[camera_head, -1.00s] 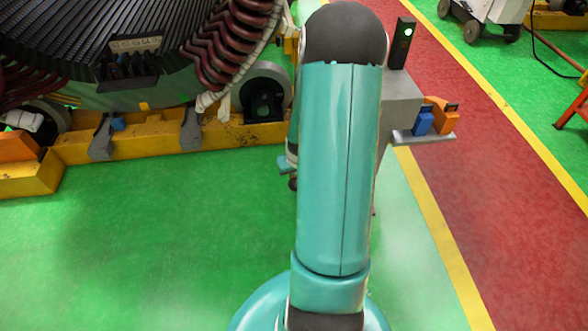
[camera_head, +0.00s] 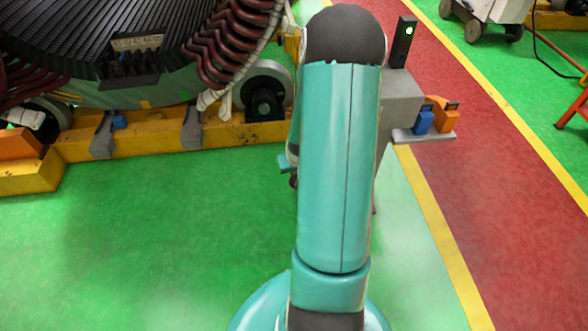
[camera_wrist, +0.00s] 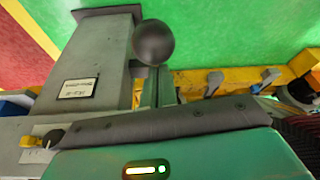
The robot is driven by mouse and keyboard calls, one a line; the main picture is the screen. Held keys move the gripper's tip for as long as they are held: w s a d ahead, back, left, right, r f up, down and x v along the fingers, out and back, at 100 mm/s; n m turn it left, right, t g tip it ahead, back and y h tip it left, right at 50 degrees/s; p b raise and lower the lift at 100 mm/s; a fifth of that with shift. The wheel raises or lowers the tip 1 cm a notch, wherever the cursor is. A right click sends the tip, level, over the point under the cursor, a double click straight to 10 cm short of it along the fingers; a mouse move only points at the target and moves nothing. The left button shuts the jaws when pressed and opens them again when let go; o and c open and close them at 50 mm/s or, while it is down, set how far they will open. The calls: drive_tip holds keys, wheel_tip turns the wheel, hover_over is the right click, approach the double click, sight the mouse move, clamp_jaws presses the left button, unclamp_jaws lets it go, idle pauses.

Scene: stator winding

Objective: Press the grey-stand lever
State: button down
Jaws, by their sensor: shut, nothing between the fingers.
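The grey stand (camera_head: 400,100) is partly hidden behind my arm in the head view. In the wrist view the stand (camera_wrist: 100,65) fills the left side and carries a white label. A dark round knob (camera_wrist: 153,42), which looks like the lever's end, sits at the stand's right edge in the wrist view. My gripper (camera_wrist: 156,82) is shut and empty, its narrow fingers pointing at the knob and overlapping its lower edge in the picture. I cannot tell whether they touch. The lever's shaft is hidden. My arm hides most of the gripper in the head view.
A shelf (camera_head: 425,137) on the stand's right holds a blue block (camera_head: 424,122) and an orange block (camera_head: 443,115). The large stator (camera_head: 90,60) on a yellow base (camera_head: 170,138) stands at the left. The green floor (camera_head: 150,240) in front is clear.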

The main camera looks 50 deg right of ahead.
drive_tip(key=shift+w+d+r, duration=0.25)
drive_tip(key=shift+w+r, duration=0.2)
drive_tip(key=shift+r, duration=0.05)
drive_tip(key=shift+w+d+r, duration=0.25)
drive_tip(key=shift+w+r, duration=0.2)
drive_tip(key=shift+r, duration=0.05)
drive_tip(key=shift+w+r, duration=0.1)
drive_tip(key=shift+r, duration=0.25)
drive_tip(key=s+a+r, duration=0.4)
drive_tip(key=s+r, duration=0.1)
drive_tip(key=s, duration=0.1)
drive_tip(key=shift+a, duration=0.3)
drive_tip(key=w+a+r+n+t, duration=0.1)
drive_tip(key=w+a+r+n, duration=0.2)
drive_tip(key=a+r, duration=1.15)
drive_tip(key=s+a+r+n+y, duration=0.1)
drive_tip(key=s+a+r, duration=0.3)
drive_tip(key=a+r, duration=0.2)
drive_tip(key=s+a+r+n+t, duration=0.1)
drive_tip(key=s+a+r, duration=0.3)
drive_tip(key=a+r, duration=0.2)
drive_tip(key=shift+s+a+r+n+y, duration=0.15)
drive_tip(key=shift+s+a+n+y, duration=0.25)
drive_tip(key=shift+a, duration=0.4)
